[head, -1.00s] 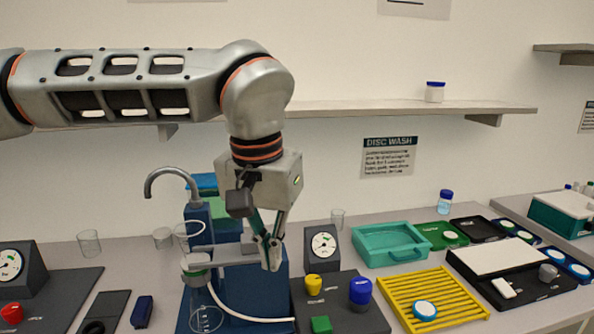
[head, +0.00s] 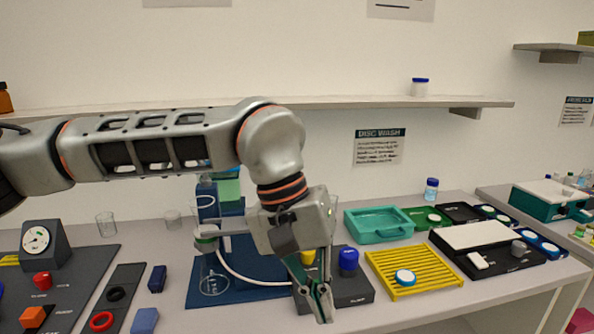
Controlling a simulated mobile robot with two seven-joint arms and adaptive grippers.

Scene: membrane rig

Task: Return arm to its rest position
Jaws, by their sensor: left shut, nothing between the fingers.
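My left arm (head: 150,145) reaches in from the left across the head view. Its gripper (head: 323,308) points down at the front of the bench, in front of the dark panel with the yellow knob (head: 308,257) and blue knob (head: 348,258). The fingers are together with nothing between them. My right gripper does not show.
A teal tray (head: 379,224), a yellow rack (head: 413,278) with a blue-rimmed disc (head: 405,277), and a black tray with a white plate (head: 476,235) stand to the right. A panel with a gauge (head: 37,240) is at left. A shelf (head: 300,103) runs behind the arm.

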